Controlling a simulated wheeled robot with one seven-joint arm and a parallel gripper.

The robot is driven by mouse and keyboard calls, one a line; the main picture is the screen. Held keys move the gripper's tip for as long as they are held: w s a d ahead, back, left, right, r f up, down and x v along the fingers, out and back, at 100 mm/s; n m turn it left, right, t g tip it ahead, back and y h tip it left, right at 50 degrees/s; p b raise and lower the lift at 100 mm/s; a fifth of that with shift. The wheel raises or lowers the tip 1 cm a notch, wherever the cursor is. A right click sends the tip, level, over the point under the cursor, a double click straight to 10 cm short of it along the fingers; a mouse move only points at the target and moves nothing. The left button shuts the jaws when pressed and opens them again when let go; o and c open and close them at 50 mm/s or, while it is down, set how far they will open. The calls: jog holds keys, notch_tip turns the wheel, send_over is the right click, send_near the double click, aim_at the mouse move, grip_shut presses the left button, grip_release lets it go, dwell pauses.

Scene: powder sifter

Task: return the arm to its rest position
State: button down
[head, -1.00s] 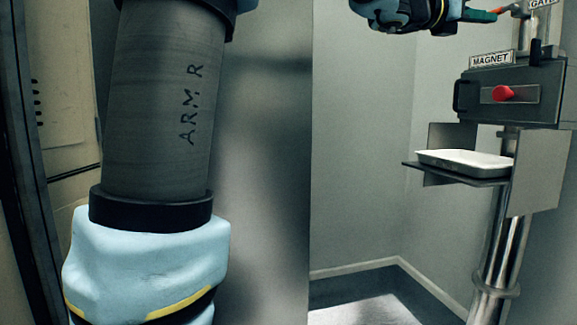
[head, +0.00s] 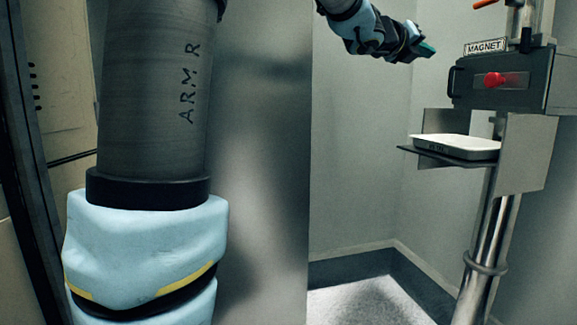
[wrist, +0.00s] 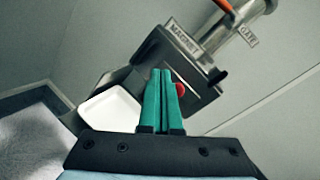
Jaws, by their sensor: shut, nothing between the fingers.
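My gripper (head: 428,49) is at the upper middle of the head view, left of the magnet housing and apart from it. In the wrist view its two green fingers (wrist: 161,100) lie side by side, shut with nothing between them. My arm, with a light blue cover, comes down from the top edge of the head view. Part of the arm is out of the frame.
The sifter's dark magnet housing (head: 506,80) with a red knob (head: 494,79) stands at the right on a metal pipe (head: 486,235). Below it a white tray (head: 456,146) sits on a shelf (head: 428,152). A GATE label (wrist: 249,36) shows in the wrist view. The space left of the shelf is clear.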

jog(key=w+a+f+n+y, duration=0.2)
jog(key=a+f+n+y, duration=0.3)
jog(key=a+f+n, duration=0.65)
jog(key=w+a+f+n+y, duration=0.2)
jog(key=a+f+n+y, duration=0.3)
jog(key=a+f+n, duration=0.7)
jog(key=s+a+f+n+g+y, duration=0.2)
jog(key=s+a+f+n+g, duration=0.2)
jog(key=s+a+f+n, duration=0.45)
jog(key=s+a+f+n+g+y, duration=0.2)
jog(key=s+a+f+n+g, duration=0.3)
jog(key=s+f, duration=0.7)
notch_tip(320, 180, up, 26)
jog(key=s+a+n+p, duration=0.1)
jog(key=p, duration=2.5)
jog(key=shift+n+t, duration=0.3)
jog(key=shift+n, duration=0.1)
jog(key=c, duration=1.6)
grip_release()
